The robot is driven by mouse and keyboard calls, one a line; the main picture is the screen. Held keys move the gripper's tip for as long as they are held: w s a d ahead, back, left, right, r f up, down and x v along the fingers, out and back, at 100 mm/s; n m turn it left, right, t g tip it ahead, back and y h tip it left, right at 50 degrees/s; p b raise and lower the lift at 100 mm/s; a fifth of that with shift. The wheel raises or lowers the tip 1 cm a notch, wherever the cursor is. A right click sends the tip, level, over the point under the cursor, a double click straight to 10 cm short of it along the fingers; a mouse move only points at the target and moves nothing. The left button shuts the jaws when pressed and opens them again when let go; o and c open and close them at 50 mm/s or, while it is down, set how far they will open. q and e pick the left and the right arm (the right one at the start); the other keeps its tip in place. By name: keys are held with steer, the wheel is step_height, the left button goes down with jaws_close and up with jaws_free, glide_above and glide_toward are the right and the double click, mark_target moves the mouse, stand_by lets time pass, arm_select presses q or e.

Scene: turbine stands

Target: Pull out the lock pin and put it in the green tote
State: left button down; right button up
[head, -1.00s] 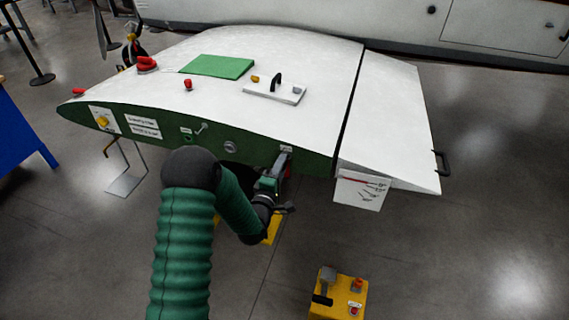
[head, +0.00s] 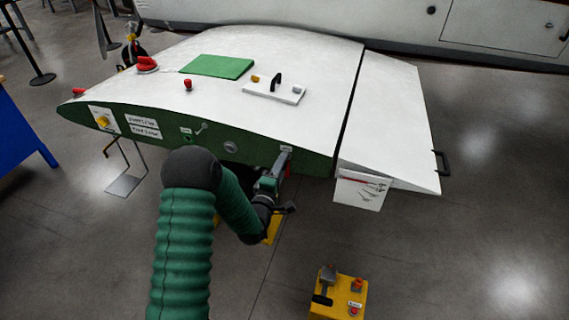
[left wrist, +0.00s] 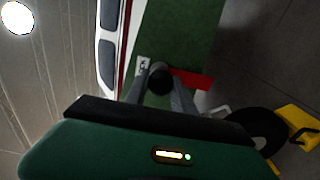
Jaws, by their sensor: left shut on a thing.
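My left gripper (head: 282,163) reaches the green edge of the white wing-shaped stand, just below a small white label. In the left wrist view its two fingers are closed on a dark round knob (left wrist: 160,79), which looks like the lock pin's head. A red strip (left wrist: 192,79) hangs beside the knob, and a sliver of red (head: 289,168) shows beside the gripper in the head view. The pin's shaft is hidden, so I cannot tell how deep it sits. I see no green tote in either view. My right gripper is not in view.
The white stand (head: 300,55) carries a flat green panel (head: 217,66) and a plate with a black handle (head: 275,90). A white card (head: 360,191) hangs at its lower edge. A yellow control box (head: 340,298) stands on the floor at front right. Floor around it is clear.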

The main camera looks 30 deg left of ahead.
arm_select(q)
steer(key=shift+s, duration=0.2)
steer(key=shift+s+d, duration=0.1)
steer(key=shift+s, duration=0.3)
steer(key=v, duration=0.7)
steer(key=shift+s, duration=0.15)
stand_by(0.5)
steer(key=shift+d, duration=0.1)
